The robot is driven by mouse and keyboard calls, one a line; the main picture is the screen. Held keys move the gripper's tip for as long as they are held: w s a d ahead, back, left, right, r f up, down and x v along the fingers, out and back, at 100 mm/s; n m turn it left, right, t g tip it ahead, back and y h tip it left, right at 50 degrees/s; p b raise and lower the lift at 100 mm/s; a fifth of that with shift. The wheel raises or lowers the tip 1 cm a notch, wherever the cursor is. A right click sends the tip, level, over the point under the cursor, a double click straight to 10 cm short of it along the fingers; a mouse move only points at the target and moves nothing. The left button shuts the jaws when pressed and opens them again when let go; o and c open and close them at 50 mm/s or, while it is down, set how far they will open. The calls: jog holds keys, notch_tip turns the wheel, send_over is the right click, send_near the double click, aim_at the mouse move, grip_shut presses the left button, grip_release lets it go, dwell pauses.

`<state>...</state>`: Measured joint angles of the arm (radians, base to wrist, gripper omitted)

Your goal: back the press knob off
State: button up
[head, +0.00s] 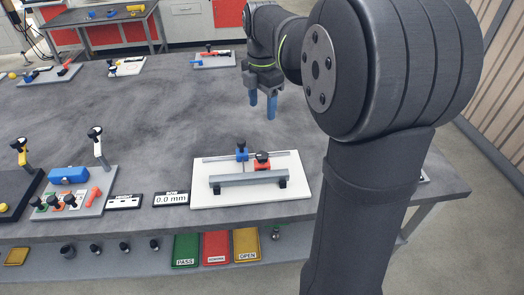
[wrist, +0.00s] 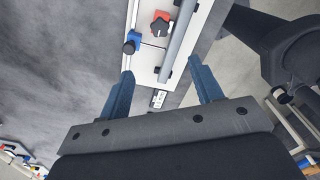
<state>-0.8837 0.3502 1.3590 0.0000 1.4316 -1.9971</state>
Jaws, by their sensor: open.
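A white base plate (head: 225,197) carries a long grey bar on black supports near the table's front edge. I cannot tell for certain which is the press knob. My gripper (head: 262,106) is open and empty, above the table behind the plate and apart from both knobs. Its blue fingers show in the wrist view (wrist: 161,82).
A display (head: 171,198) reading "BOW 0.0 mm" lies left of the plate. Green, red and yellow trays (head: 247,245) sit below the front edge. The table's middle is clear.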

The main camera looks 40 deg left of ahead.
aim_at(262, 155)
notch_tip(262, 155, down, 17)
jog(key=shift+f, duration=0.1)
dwell(0.3)
jog(key=shift+c, duration=0.2)
jog(key=c, duration=0.9)
